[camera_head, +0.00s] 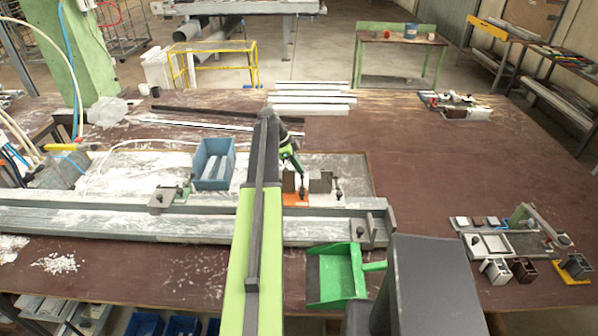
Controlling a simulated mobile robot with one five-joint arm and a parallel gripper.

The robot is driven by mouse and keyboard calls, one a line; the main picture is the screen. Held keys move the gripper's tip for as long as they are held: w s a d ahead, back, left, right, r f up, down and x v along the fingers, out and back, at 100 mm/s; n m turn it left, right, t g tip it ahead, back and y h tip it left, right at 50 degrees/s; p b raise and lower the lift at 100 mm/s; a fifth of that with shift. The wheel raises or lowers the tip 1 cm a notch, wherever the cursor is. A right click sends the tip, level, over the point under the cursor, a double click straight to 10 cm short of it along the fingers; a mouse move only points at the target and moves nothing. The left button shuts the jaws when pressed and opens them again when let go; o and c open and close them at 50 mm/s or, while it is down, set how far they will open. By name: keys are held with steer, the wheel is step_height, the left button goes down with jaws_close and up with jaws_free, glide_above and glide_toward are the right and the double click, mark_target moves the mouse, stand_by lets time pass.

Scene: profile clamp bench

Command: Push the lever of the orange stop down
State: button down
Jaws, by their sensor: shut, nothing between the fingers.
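The orange stop (295,199) is on the bench behind the long grey rail, near the middle of the picture. My arm covers its left side, and I cannot make out its lever clearly. My gripper (302,192) points down at the right part of the orange stop, with its tips shut and empty. It appears very close to the stop, but I cannot tell whether it touches it.
The long grey rail (100,222) runs along the bench (420,150). A blue bin (214,165) stands left of my arm, and a green dustpan (337,276) lies in front. Metal blocks (320,183) stand right of the stop. The bench's right middle is clear.

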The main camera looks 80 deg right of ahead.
stand_by(0.5)
steer(key=w+d+r+p, duration=0.3)
steer(key=w+r+p, duration=0.1)
steer(key=r+p, duration=0.4)
steer(key=shift+w+d, duration=0.25)
steer(key=shift+w, duration=0.05)
